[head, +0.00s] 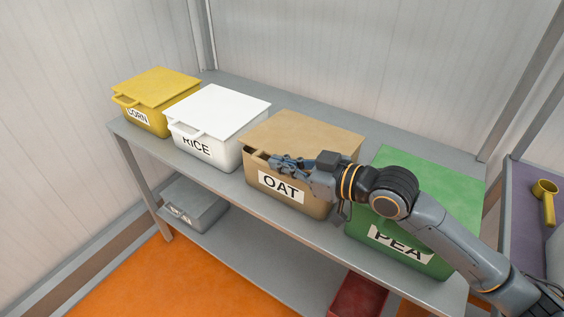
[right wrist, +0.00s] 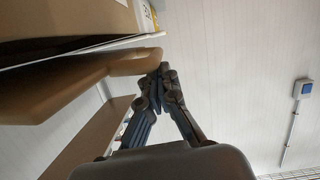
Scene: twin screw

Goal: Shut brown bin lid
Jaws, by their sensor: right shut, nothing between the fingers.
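The brown bin (head: 312,207), labelled OAT, stands on the shelf between the white and green bins. Its brown lid (head: 308,132) lies over the top, with a dark gap along the front edge near its handle; whether it is fully seated is unclear. My right gripper (head: 284,163) is at the lid's front edge, above the label, shut with nothing held. In the right wrist view its fingertips (right wrist: 163,72) meet, close to the end of a brown part, apparently the lid's handle (right wrist: 135,62). Contact cannot be told. My left gripper is not in view.
A yellow CORN bin (head: 158,90) and a white RICE bin (head: 220,112) stand to the left, lids down. A green PEA bin (head: 450,190) stands close on the right, under my right arm. A grey bin (head: 193,205) sits on the lower shelf. A yellow scoop (head: 546,200) lies far right.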

